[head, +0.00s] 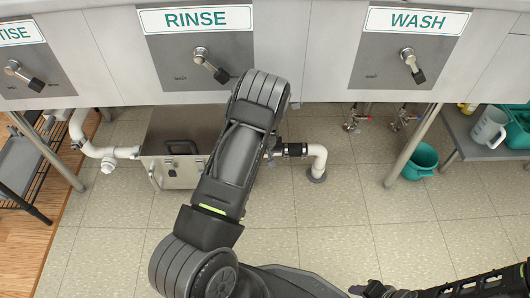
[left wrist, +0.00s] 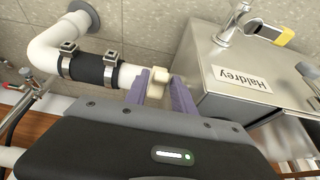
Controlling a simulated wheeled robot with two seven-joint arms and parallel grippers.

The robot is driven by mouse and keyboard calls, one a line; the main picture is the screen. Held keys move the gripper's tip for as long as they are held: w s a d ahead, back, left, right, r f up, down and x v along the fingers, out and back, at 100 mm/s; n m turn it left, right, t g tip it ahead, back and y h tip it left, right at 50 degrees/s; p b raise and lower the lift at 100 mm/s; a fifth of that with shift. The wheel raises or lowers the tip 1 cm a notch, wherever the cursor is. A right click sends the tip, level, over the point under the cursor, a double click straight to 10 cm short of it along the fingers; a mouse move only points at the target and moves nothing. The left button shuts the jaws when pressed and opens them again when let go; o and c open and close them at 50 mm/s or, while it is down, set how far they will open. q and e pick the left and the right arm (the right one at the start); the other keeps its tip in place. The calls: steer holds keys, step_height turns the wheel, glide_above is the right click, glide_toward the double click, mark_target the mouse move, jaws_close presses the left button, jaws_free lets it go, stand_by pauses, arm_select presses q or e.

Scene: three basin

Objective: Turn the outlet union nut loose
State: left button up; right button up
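The cream union nut (left wrist: 157,86) sits on the pipe between a black clamped rubber coupling (left wrist: 92,66) and the steel box (left wrist: 222,62) marked Haldrey. In the left wrist view, the two purple fingers of my left gripper (left wrist: 160,92) stand on either side of the nut. Whether they press on it is unclear. In the head view my left arm covers the nut and left gripper; the coupling (head: 295,150) and steel box (head: 185,125) show beside it. My right gripper (head: 372,290) is partly in view at the bottom edge, far from the pipe; its fingers are unclear.
The sink front with RINSE (head: 197,18) and WASH (head: 417,20) signs overhangs the plumbing. A white elbow pipe (head: 318,160) drops to the floor on the right. A table leg (head: 410,150) and teal bucket (head: 421,160) stand further right. The tiled floor in front is clear.

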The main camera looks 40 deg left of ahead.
arm_select(q)
jaws_close()
steer(key=shift+f, duration=0.1)
stand_by(0.4)
steer(key=shift+s+d+f+t+y+b, duration=0.2)
steer(key=shift+f+t+y+b, duration=0.2)
steer(key=shift+b, duration=0.2)
steer(key=shift+s+d+f+t+y+b, duration=0.1)
steer(key=shift+s+f+t+y+b, duration=0.1)
steer(key=shift+f+t+y+b, duration=0.25)
steer(key=shift+s+d+f+t+y+b, duration=0.1)
steer(key=shift+f+t+y+b, duration=1)
steer(key=shift+t+b, duration=0.45)
steer(key=shift+s+d+f+t+y+b, duration=0.1)
steer(key=shift+f+t+y+b, duration=0.75)
steer(key=shift+t+y+b, duration=0.55)
steer(key=shift+f+t+y+b, duration=1)
steer(key=shift+t+b, duration=0.6)
steer(key=shift+t, duration=0.2)
steer(key=shift+o, duration=1.5)
jaws_free()
